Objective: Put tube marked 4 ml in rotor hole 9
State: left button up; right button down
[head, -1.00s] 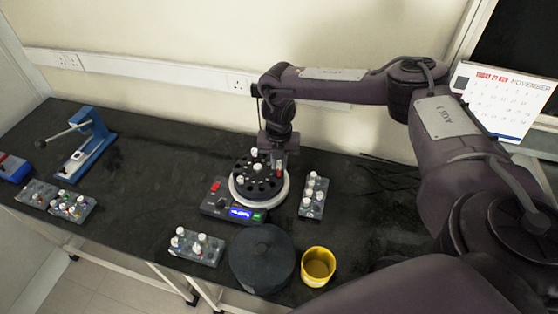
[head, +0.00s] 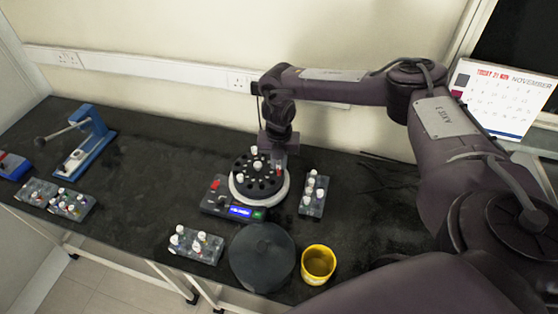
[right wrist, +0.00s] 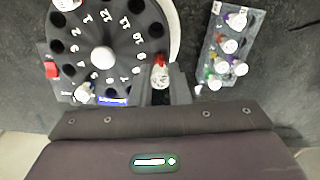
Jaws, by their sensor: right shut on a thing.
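The black rotor (head: 243,172) sits on its centrifuge base and has numbered holes. Its face and numbers show in the right wrist view (right wrist: 105,35). A few white-capped tubes stand in it. My right gripper (head: 281,163) is at the rotor's right side. In the right wrist view its fingers (right wrist: 161,84) are shut on a tube with a red part (right wrist: 160,75), beside the rotor's edge near the numbers 9 and 8. I cannot tell if the tube's end is inside a hole. The tube's volume mark is not readable. My left gripper is out of view.
A grey tube rack (head: 313,208) stands right of the rotor and another (head: 205,252) at the front left. A dark round lid (head: 262,258) and a yellow cup (head: 318,262) lie in front. More racks (head: 72,207) and a blue press (head: 95,140) are far left.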

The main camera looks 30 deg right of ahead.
jog(key=shift+f, duration=0.25)
jog(key=shift+f+b, duration=0.9)
jog(key=shift+f, duration=0.2)
jog(key=c, duration=1)
grip_release()
jog(key=shift+o, duration=0.2)
jog(key=shift+r+p, duration=2.7)
jog(key=shift+r, duration=0.35)
